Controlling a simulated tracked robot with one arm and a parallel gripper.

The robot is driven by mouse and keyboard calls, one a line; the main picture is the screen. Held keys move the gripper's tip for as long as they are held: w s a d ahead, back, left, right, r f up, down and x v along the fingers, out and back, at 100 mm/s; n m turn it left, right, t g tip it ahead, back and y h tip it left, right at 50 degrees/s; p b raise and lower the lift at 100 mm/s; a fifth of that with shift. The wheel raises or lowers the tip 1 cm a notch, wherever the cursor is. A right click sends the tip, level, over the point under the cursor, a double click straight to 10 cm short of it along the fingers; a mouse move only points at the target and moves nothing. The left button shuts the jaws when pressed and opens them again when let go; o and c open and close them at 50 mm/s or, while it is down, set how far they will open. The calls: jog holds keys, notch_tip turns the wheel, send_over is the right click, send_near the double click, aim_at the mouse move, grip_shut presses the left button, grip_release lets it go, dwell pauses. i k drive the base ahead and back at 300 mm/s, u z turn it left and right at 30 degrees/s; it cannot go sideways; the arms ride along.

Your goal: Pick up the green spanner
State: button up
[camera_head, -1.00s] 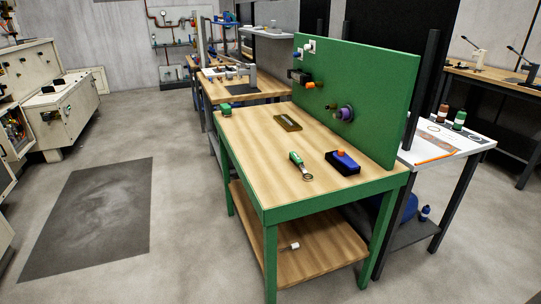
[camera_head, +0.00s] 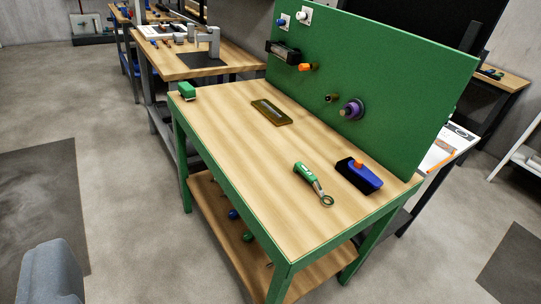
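The green spanner (camera_head: 306,174) lies on the wooden top of the green workbench (camera_head: 250,170), right of the middle. Its green handle points to the back left and its metal ring end points to the front right. It lies apart from the blue and black object on its right. A grey rounded part (camera_head: 50,272) shows at the lower left edge; it may be part of my gripper or arm. No fingertips show, so I cannot see whether my gripper is open or shut.
A blue and black object with an orange part (camera_head: 359,175) lies right of the spanner. An olive tray (camera_head: 270,112) and a green block (camera_head: 187,91) are farther back. A green upright panel (camera_head: 400,85) with fittings borders the bench's back. The bench top's front left is clear.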

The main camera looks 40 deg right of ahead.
aim_at(299, 167)
jog(key=z, duration=0.4)
jog(key=i, duration=1.35)
jog(key=z, duration=0.75)
